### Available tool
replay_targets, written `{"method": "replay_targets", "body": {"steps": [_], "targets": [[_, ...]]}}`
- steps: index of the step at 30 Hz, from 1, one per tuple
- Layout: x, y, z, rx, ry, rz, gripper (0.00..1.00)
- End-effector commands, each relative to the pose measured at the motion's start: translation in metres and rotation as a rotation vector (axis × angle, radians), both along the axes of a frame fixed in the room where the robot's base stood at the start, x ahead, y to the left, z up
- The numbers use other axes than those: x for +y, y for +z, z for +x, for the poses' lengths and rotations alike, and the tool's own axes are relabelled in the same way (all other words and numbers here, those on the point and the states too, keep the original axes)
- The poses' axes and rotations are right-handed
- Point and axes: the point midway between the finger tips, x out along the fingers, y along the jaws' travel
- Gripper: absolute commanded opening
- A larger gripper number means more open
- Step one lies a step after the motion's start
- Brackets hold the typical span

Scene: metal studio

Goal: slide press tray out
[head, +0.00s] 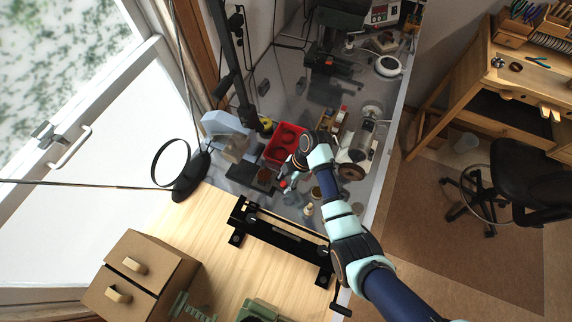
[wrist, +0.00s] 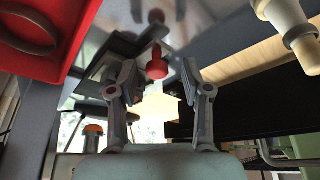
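A dark flat plate (head: 264,179), which looks like the press tray, lies on the grey bench top beside a light blue and beige machine (head: 226,137), probably the press. In the wrist view the dark plate (wrist: 99,67) is partly hidden behind the left finger. A red knob (wrist: 157,66) shows ahead, between my fingertips; it appears to belong to the plate, but the joint is unclear. My gripper (head: 284,184) is low over the bench at the plate's right end. In the wrist view my gripper (wrist: 159,68) is open, with gaps on both sides of the knob.
A red bin (head: 285,143) with round items stands just behind my gripper. A small pale bottle (head: 308,211) stands in front. A black rail fixture (head: 280,232) crosses the bench front. A round mirror on a black stand (head: 188,180) is at left.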

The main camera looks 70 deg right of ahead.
Motion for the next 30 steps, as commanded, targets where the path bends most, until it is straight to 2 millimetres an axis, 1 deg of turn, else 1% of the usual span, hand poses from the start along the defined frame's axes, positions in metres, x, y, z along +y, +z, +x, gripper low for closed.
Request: {"method": "replay_targets", "body": {"steps": [3,5,8,12,15,18,30], "targets": [[0.0,0.001,0.0,-0.001,0.0,-0.001,0.49],[-0.002,0.005,-0.001,-0.002,-0.001,-0.002,0.49],[-0.006,0.02,-0.006,-0.003,-0.002,-0.004,0.49],[-0.013,0.046,-0.015,-0.002,-0.002,-0.004,0.49],[-0.017,0.06,-0.019,-0.001,-0.002,-0.002,0.49],[-0.018,0.068,-0.022,0.0,-0.002,-0.002,0.49],[-0.018,0.069,-0.023,0.0,0.0,0.0,0.49]]}}
